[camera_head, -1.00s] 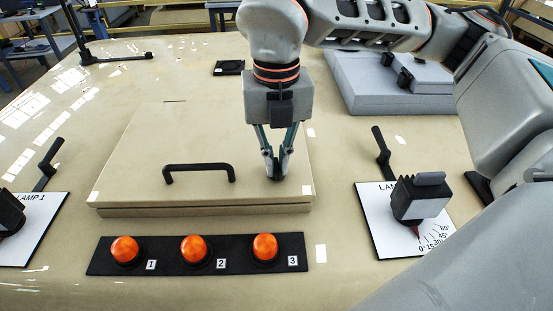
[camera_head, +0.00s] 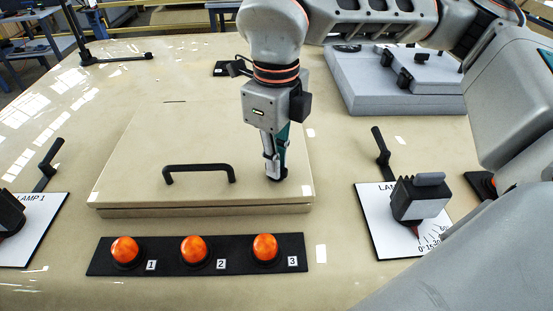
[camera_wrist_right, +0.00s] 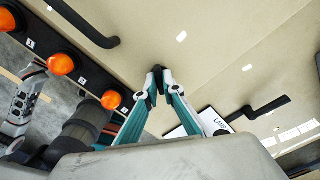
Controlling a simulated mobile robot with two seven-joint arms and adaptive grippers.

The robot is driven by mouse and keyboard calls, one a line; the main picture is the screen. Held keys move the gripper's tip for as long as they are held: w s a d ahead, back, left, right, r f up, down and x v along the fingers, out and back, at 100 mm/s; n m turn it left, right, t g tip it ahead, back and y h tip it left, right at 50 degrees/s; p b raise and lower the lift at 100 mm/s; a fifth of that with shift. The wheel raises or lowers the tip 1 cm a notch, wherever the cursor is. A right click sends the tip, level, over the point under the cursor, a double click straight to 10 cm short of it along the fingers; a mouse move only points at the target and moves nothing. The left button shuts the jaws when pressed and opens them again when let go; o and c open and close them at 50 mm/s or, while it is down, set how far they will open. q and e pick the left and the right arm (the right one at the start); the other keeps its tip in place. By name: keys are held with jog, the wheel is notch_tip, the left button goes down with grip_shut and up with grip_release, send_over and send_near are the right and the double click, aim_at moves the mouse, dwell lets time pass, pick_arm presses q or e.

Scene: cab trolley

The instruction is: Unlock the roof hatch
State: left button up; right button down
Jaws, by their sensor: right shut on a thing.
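The roof hatch (camera_head: 190,135) is a raised beige panel, lying closed with a black handle (camera_head: 198,169) near its front edge. My right gripper (camera_head: 276,168) points down at the hatch's front right corner, right of the handle. Its fingers are shut on a small dark lock knob (camera_head: 278,179), mostly hidden by the fingertips. In the right wrist view, the teal and white fingers meet around the dark knob (camera_wrist_right: 157,77). The knob's turn position cannot be read. My left gripper is not in view.
A black strip with orange buttons (camera_head: 193,249) lies in front of the hatch. Lamp plates with levers and dials stand left (camera_head: 38,232) and right (camera_head: 377,222). A grey box (camera_head: 385,100) stands behind right, and a black bracket (camera_head: 115,57) at back left.

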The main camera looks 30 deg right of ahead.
jog(key=n, duration=0.6)
jog(key=shift+r+n+p, duration=0.1)
jog(key=shift+n+p, duration=0.2)
dwell(0.4)
jog(key=c, duration=2.2)
grip_release()
notch_tip(320, 180, up, 12)
jog(key=shift+f, duration=0.1)
